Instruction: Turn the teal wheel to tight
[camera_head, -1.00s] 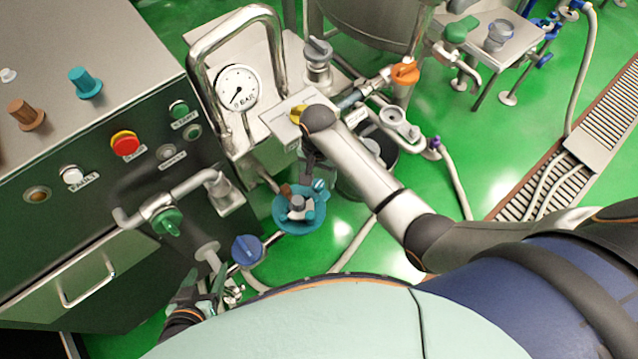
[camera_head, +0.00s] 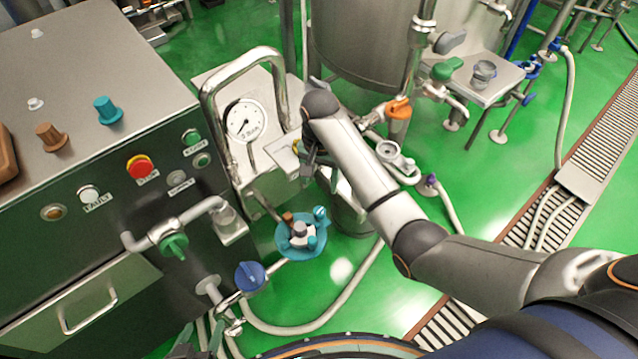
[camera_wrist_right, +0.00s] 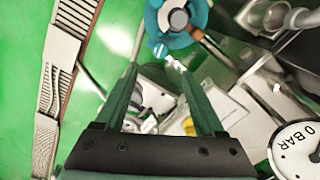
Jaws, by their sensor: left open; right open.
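The teal wheel (camera_head: 301,234) sits low on the pipework, below the gauge stand. It has a grey hub, a brown knob and small teal knobs. In the right wrist view the wheel (camera_wrist_right: 165,24) is at the top, cut by the frame edge, beyond my fingertips. My right gripper (camera_wrist_right: 156,68) is open, with nothing held between its two dark green fingers. In the head view the right gripper (camera_head: 314,168) is above the wheel and partly hidden by my forearm. My left gripper (camera_head: 196,346) is open at the bottom edge, mostly cut off.
A pressure gauge (camera_head: 245,120) stands inside a bent pipe frame. A blue valve handle (camera_head: 250,276) is left of and below the wheel. A control cabinet (camera_head: 90,240) fills the left. An orange handle (camera_head: 398,108) is at upper right.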

